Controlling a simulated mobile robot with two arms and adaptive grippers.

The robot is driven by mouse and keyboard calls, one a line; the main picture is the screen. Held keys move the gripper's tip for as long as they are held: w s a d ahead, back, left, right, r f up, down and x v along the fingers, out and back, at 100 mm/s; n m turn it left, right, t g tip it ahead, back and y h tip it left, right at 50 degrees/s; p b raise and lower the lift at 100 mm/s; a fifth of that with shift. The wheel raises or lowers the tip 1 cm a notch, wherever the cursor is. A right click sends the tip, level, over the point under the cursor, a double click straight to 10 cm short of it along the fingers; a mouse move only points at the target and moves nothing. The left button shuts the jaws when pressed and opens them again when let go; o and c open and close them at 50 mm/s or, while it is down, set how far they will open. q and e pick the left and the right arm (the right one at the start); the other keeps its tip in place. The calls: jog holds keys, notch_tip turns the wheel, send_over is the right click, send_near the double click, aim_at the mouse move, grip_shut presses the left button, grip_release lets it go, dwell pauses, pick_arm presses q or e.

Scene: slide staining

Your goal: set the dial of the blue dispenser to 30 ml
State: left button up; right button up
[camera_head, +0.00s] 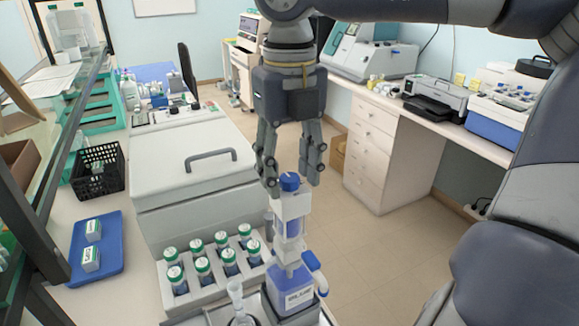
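The blue dispenser (292,272) stands upright at the front edge of the bench, lower middle of the head view. The dial's setting is too small to read. My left gripper is not in view.
A rack (205,282) of green-capped bottles stands left of the dispenser, and a glass flask (238,300) is in front. A large white machine (190,165) is behind. A blue tray (112,262) and black basket (98,172) lie left. Open floor is on the right.

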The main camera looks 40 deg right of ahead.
aim_at(289, 177)
notch_tip(289, 177, up, 12)
dwell(0.6)
dwell(0.5)
